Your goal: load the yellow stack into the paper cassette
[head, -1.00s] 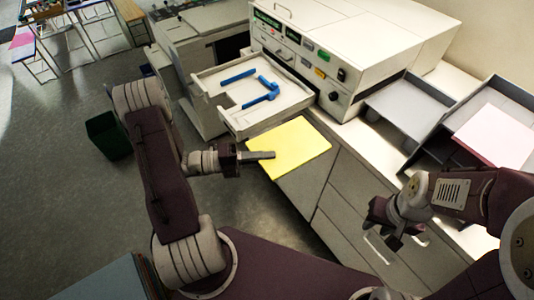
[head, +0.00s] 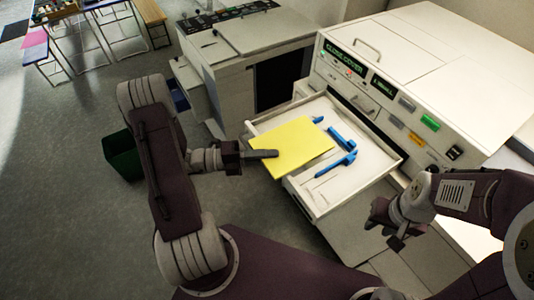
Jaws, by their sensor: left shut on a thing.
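The yellow stack (head: 291,146) is flat and held at its left edge by my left gripper (head: 262,154), which is shut on it. The stack is over the left part of the paper cassette (head: 372,176), a white open tray pulled out of the machine. I cannot tell whether the stack touches the tray. Blue guides (head: 340,150) in the cassette show to the right of the stack; part of the tray floor is hidden under the stack. My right gripper (head: 390,231) is empty, at the lower right, apart from the cassette; its jaw gap is not clear.
The white machine (head: 420,70) with buttons and a green display stands behind the cassette. Another white machine (head: 245,50) stands at the back left. A dark green bin (head: 122,153) is on the floor at left. Open grey floor (head: 70,130) lies left.

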